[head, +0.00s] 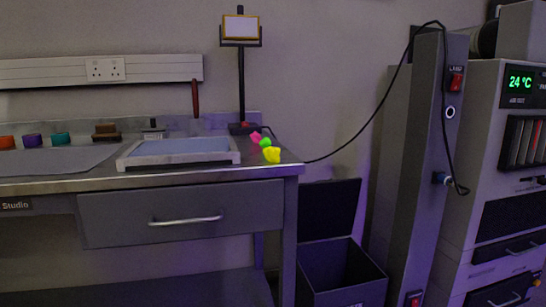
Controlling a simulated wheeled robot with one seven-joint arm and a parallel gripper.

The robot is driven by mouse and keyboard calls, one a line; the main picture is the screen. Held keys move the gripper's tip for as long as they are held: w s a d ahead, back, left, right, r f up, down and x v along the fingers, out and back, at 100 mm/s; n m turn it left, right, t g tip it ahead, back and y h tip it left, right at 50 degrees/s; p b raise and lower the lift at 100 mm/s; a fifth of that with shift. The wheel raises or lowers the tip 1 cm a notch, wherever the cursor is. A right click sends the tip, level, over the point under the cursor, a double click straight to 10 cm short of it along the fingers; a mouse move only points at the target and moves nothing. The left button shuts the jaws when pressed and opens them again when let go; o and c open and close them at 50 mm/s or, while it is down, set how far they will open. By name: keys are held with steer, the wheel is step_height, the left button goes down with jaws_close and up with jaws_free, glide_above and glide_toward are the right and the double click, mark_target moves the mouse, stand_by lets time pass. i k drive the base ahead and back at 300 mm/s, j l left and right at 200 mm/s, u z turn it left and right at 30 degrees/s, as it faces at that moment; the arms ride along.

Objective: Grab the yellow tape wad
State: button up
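The yellow tape wad (272,155) lies on the bench top near its right front corner, in the head view. A green wad (265,142) lies just behind it, and a pink wad (256,136) lies behind the green one. The three are close together; I cannot tell whether they touch. My gripper is not in view.
A framed tray with a pale blue surface (180,149) sits left of the wads. A stand with a small sign (240,28) rises behind them. A drawer (185,214) is below, an open-lidded bin (343,272) right of the bench. A cable (385,98) hangs to a grey column (423,160).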

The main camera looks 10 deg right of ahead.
mark_target(271, 155)
steer(key=i+j, duration=0.1)
steer(key=j, duration=0.35)
steer(key=i+j, duration=0.1)
steer(key=j, duration=0.35)
steer(key=i+j, duration=0.1)
steer(key=j, duration=0.35)
steer(key=i+j, duration=0.1)
steer(key=j, duration=0.4)
steer(key=z, duration=1.2)
